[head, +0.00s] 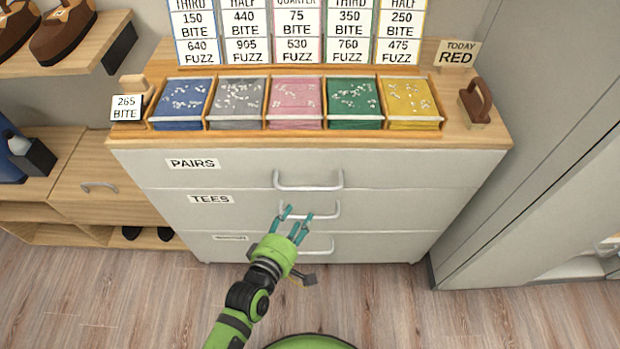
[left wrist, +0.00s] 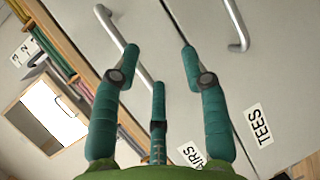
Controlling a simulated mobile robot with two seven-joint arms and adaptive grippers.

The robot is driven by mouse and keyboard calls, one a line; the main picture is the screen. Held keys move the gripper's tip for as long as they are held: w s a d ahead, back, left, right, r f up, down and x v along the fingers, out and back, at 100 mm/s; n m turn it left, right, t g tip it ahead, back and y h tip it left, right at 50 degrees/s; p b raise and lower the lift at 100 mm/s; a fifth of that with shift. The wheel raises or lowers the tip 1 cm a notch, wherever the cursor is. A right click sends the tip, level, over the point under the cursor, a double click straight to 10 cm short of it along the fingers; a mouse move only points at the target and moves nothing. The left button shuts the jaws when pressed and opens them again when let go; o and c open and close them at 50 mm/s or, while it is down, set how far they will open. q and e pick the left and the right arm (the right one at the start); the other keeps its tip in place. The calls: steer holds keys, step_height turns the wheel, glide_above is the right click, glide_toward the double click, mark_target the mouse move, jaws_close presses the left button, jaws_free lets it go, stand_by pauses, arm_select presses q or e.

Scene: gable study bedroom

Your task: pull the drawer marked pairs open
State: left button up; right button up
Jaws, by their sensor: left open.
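The drawer marked PAIRS (head: 232,172) is the top one of a pale grey cabinet and looks shut. Its silver bar handle (head: 308,187) is right of the label. My left gripper (head: 296,212) is open and empty in front of the cabinet, below that handle in the head view, its fingertips overlapping the TEES handle there. In the left wrist view, the PAIRS handle (left wrist: 140,68) runs behind the left and middle fingers of my left gripper (left wrist: 160,55). I see no clear contact. The PAIRS label (left wrist: 190,155) is partly hidden by a finger. My right gripper is out of view.
The TEES drawer (head: 250,205) and another drawer below are shut; the TEES handle (left wrist: 240,28) also shows in the wrist view. A divided tray (head: 208,125) of coloured packets stands on top. A tall grey cabinet (head: 545,130) stands right. The floor in front is clear.

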mark_target(309, 189)
arm_select(q)
steer(key=shift+n+t, duration=0.6)
steer(key=w+d+r, duration=0.1)
steer(key=w, duration=0.1)
steer(key=w+d+r, duration=0.1)
steer(key=w, duration=0.1)
steer(key=w+d+r, duration=0.1)
steer(key=w, duration=0.1)
steer(key=shift+w, duration=0.25)
steer(key=shift+w+d, duration=0.15)
steer(key=shift+w, duration=0.35)
steer(key=shift+f, duration=0.1)
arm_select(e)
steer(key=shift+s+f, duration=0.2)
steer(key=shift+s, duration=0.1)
arm_select(q)
jaws_close()
